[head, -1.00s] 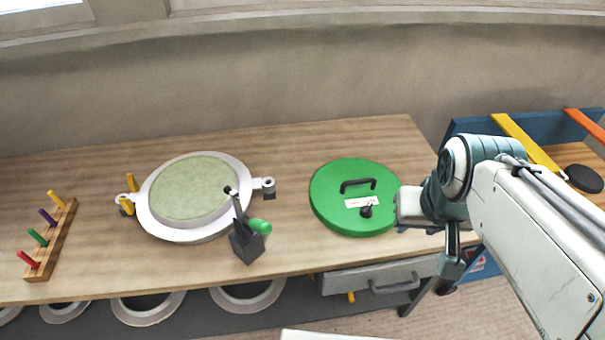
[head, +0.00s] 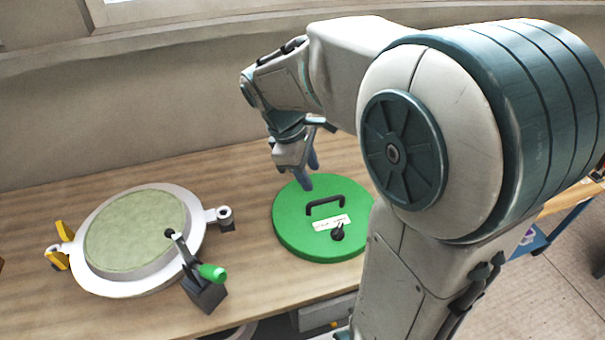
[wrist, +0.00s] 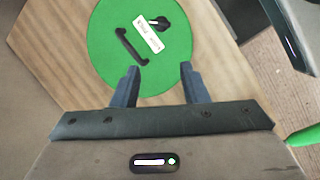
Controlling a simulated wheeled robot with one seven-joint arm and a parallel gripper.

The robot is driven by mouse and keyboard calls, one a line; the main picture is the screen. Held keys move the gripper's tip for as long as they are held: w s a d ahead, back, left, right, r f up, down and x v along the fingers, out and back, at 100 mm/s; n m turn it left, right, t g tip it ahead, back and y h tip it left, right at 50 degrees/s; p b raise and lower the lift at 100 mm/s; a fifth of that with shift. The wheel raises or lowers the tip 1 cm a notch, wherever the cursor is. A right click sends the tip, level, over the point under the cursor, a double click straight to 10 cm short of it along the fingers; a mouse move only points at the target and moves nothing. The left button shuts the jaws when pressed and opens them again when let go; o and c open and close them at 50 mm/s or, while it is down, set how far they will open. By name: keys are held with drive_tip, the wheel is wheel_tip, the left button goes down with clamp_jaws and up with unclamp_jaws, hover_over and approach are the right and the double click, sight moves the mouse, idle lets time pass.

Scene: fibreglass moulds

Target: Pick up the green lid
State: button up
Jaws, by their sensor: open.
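The green lid (head: 292,230) is a round disc lying flat on the wooden workbench. It has a dark handle (head: 325,204), a white label and a small black knob (head: 337,232). My arm hides part of its right side in the head view. My gripper (head: 310,173) is open and empty, above the back edge of the lid and apart from the handle. In the wrist view the two dark fingers (wrist: 158,82) point at the lid (wrist: 112,60), with the handle (wrist: 131,47) beyond the fingertips, slightly left of the middle between them.
A round mould (head: 135,230) with a pale rim and a green-handled clamp (head: 203,282) stands left of the lid. The bench (head: 235,165) between and behind them is clear. A wall and window ledge run behind. A blue frame (head: 560,232) stands at right.

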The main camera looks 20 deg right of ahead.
sight(326, 199)
drive_tip(key=w+d+f+n+g+h+b, duration=0.1)
drive_tip(key=w+f+n+g+h+b, duration=0.15)
drive_tip(key=w+f+n, duration=0.65)
drive_tip(key=shift+m+t, duration=0.25)
drive_tip(key=shift+m, duration=0.25)
drive_tip(key=x, duration=0.6)
drive_tip(key=w+b+x, duration=0.1)
drive_tip(key=x, duration=0.2)
drive_tip(key=shift+w+d+f, duration=0.1)
drive_tip(key=shift+f, duration=0.05)
drive_tip(key=x, duration=0.5)
drive_tip(key=shift+w+f, duration=0.1)
drive_tip(key=shift+w, duration=0.2)
clamp_jaws()
